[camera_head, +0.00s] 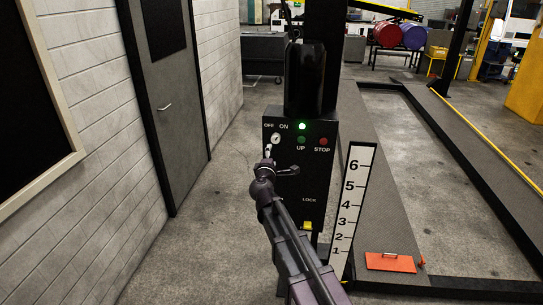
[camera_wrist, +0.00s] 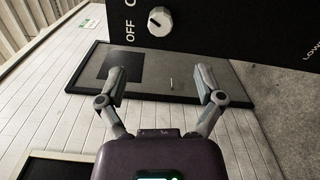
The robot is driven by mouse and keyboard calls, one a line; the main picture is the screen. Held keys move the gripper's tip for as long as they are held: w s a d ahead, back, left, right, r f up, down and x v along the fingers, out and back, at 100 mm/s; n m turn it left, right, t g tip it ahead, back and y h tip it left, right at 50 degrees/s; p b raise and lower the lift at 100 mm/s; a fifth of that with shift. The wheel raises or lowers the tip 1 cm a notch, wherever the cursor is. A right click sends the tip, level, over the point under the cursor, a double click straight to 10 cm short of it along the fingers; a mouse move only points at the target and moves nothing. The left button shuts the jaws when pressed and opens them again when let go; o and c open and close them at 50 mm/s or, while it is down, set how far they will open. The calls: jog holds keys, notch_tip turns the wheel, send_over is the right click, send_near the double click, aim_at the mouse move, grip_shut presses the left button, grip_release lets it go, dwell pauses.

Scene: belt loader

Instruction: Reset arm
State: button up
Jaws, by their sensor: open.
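My gripper (camera_head: 267,150) is open and empty in front of the black control box (camera_head: 318,215), just below its OFF/ON knob (camera_head: 276,139). In the wrist view my gripper (camera_wrist: 158,75) has its two fingers spread wide with nothing between them. The white knob (camera_wrist: 159,21) lies beyond the fingertips there, apart from them, near the OFF lettering. A green lamp (camera_head: 302,126) glows on the box above the green UP button (camera_head: 301,141). The red STOP button (camera_head: 324,141) is to its right. My arm hides part of the lower panel.
A white wall (camera_head: 95,120) and a grey door (camera_head: 172,100) stand to the left. A numbered scale (camera_head: 350,212) stands right of the box. An orange plate (camera_head: 390,263) lies at the lift's near end. The floor between wall and box is clear.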

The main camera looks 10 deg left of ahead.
jog(key=s+d+f+m+g+h+b, duration=0.1)
jog(key=s+d+f+m+g+h, duration=0.35)
jog(key=d, duration=0.75)
jog(key=s+d+f+m+g+h+b, duration=0.15)
jog(key=s+d+f+m+g, duration=0.3)
jog(key=d+f+m, duration=0.55)
jog(key=s+d+f+m+g+y+b, duration=0.1)
jog(key=s+d+f+g+y, duration=0.1)
jog(key=s, duration=0.4)
jog(key=s+d+f+m+g+y+b, duration=0.1)
jog(key=s+f+m+g+y, duration=0.1)
jog(key=s+f+g, duration=0.2)
jog(key=s+d+f+m+g+y+b, duration=0.1)
jog(key=s+d+f+m+g+y, duration=0.1)
jog(key=s, duration=0.8)
jog(key=shift+d+f+g+y, duration=0.35)
jog(key=shift+f+g, duration=0.15)
jog(key=shift+f, duration=0.35)
